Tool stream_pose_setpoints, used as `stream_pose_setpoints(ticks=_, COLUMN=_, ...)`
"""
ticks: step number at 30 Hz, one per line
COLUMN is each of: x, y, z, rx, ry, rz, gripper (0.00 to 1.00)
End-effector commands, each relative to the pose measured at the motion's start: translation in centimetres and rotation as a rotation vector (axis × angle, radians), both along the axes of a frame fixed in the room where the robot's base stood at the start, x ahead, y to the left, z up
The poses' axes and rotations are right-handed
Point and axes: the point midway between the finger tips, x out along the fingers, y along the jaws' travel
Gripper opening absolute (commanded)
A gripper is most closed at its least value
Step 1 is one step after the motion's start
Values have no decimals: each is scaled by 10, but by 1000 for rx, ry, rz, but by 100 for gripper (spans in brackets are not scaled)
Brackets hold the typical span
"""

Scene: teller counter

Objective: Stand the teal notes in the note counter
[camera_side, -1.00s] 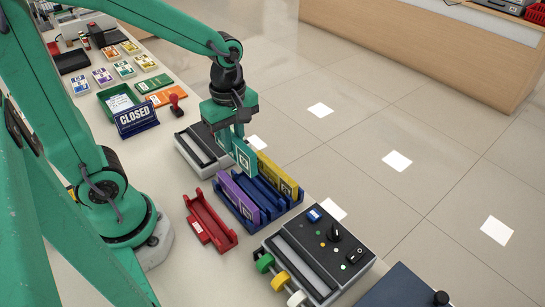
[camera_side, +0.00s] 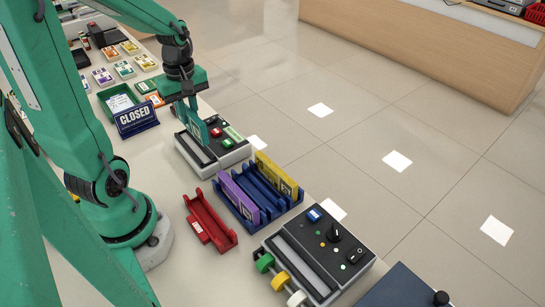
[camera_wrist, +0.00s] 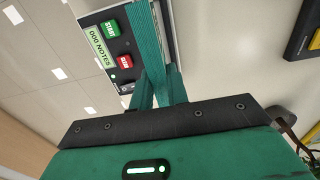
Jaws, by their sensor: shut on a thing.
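The bundle of teal notes (camera_side: 200,130) is upright in my gripper (camera_side: 191,106), which is shut on its upper part. In the side view the bundle overlaps the long dark slot of the grey note counter (camera_side: 209,167). I cannot tell whether its lower edge is inside the slot or just above it. In the wrist view the teal notes (camera_wrist: 148,42) stretch away between the fingers of my gripper (camera_wrist: 160,92), beside the note counter's panel (camera_wrist: 117,45). The panel has a green START button, a red button and a display reading "000 NOTES". The bundle hides part of the counter.
A blue rack (camera_side: 238,217) with a purple and a yellow bundle stands in front of the counter. A red tray (camera_side: 208,222) lies left of it. A control box (camera_side: 315,255) is nearer. The CLOSED sign (camera_side: 137,120) and a green tray (camera_side: 117,97) stand behind left.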

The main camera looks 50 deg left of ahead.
Motion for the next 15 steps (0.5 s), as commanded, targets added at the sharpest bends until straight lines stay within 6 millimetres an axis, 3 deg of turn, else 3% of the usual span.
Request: stream_pose_setpoints(ticks=15, x=-3, y=6, z=-5, rx=-1, ry=2, rz=0, gripper=0)
